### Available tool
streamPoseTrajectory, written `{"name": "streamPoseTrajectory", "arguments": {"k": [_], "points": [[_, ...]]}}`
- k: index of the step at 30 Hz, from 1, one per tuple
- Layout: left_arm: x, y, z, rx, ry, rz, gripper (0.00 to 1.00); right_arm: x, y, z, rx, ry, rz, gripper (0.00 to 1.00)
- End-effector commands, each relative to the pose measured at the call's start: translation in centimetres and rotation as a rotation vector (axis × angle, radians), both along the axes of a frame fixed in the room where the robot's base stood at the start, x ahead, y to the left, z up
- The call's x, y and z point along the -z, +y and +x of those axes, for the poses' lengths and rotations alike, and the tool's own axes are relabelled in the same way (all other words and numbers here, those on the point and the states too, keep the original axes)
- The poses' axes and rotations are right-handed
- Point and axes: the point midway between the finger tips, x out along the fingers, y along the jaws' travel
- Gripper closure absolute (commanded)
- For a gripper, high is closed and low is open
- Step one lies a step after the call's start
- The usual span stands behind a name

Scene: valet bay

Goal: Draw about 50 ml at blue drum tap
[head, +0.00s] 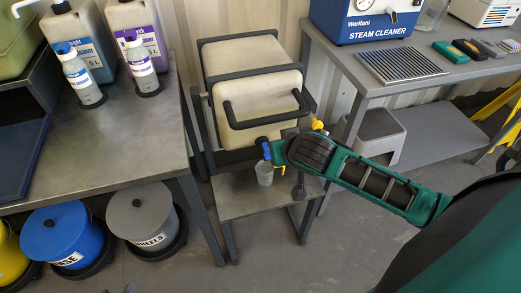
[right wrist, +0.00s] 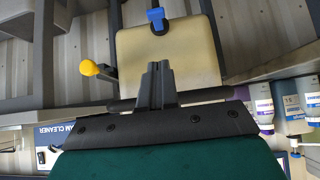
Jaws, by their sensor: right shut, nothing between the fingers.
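The blue tap (head: 265,147) sits low on the front of a cream drum (head: 235,92) in a dark frame. A clear cup (head: 264,173) stands below the tap on the low stand; I cannot tell whether it holds liquid. My right gripper (head: 299,187) points down, to the right of the tap and cup. The right wrist view shows its fingers (right wrist: 157,66) shut and empty, with the drum face (right wrist: 188,55) and the blue tap (right wrist: 156,20) beyond them, apart from the fingers. I cannot tell the tap's setting. My left gripper is out of view.
A yellow knob (head: 318,125) is right of the tap; it also shows in the right wrist view (right wrist: 89,68). A bench with bottles (head: 80,75) stands left, lidded buckets (head: 62,235) below it. A steam cleaner (head: 365,22) is on the right bench. Floor in front of the stand is clear.

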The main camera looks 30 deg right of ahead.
Motion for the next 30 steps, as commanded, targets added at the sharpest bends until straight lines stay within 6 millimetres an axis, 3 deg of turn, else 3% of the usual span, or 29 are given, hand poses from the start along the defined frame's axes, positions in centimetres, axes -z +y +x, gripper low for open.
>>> {"name": "streamPoseTrajectory", "arguments": {"k": [14,27,30], "points": [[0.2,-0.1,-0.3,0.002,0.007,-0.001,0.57,1.1,-0.3,1.1,0.000,0.000,0.000,1.00],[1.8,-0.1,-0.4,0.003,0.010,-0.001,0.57,7.0,-1.5,6.6,0.000,0.000,0.000,1.00],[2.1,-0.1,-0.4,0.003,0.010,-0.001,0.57,8.6,-1.6,6.8,-0.002,0.003,-0.001,1.00]]}}
